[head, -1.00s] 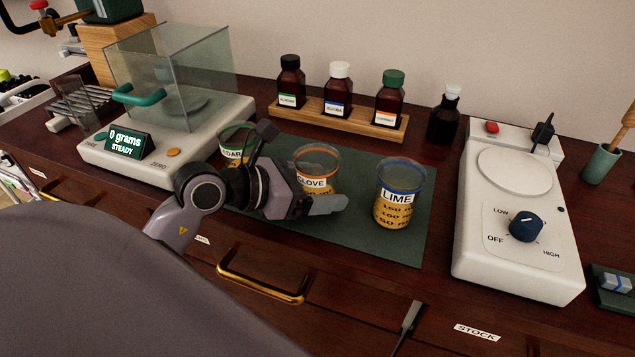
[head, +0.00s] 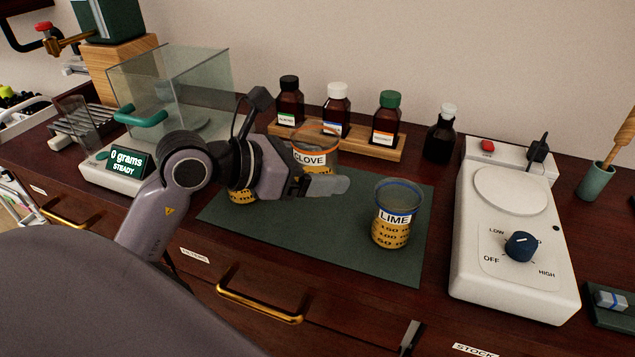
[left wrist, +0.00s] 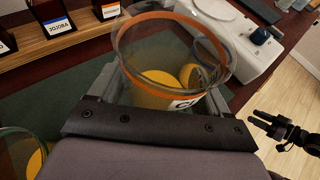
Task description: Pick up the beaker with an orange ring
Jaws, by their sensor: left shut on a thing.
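The orange-ringed beaker labelled CLOVE (head: 312,156) holds an orange-yellow liquid. My left gripper (head: 318,184) is shut on it and holds it above the green mat (head: 330,240), roughly upright in the head view. The left wrist view shows the orange-ringed beaker (left wrist: 170,62) between the fingers. The blue-ringed LIME beaker (head: 396,215) stands on the mat to the right. The green-ringed beaker (head: 243,195) is mostly hidden behind my left gripper; part of it shows at the lower left of the left wrist view (left wrist: 28,150).
A wooden rack (head: 375,148) with several brown bottles stands behind the mat, and a dark bottle (head: 440,135) is beside it. A glass-sided scale (head: 100,175) reading 0 grams is at left. A white hotplate (head: 490,250) is at right. The mat's front is bare.

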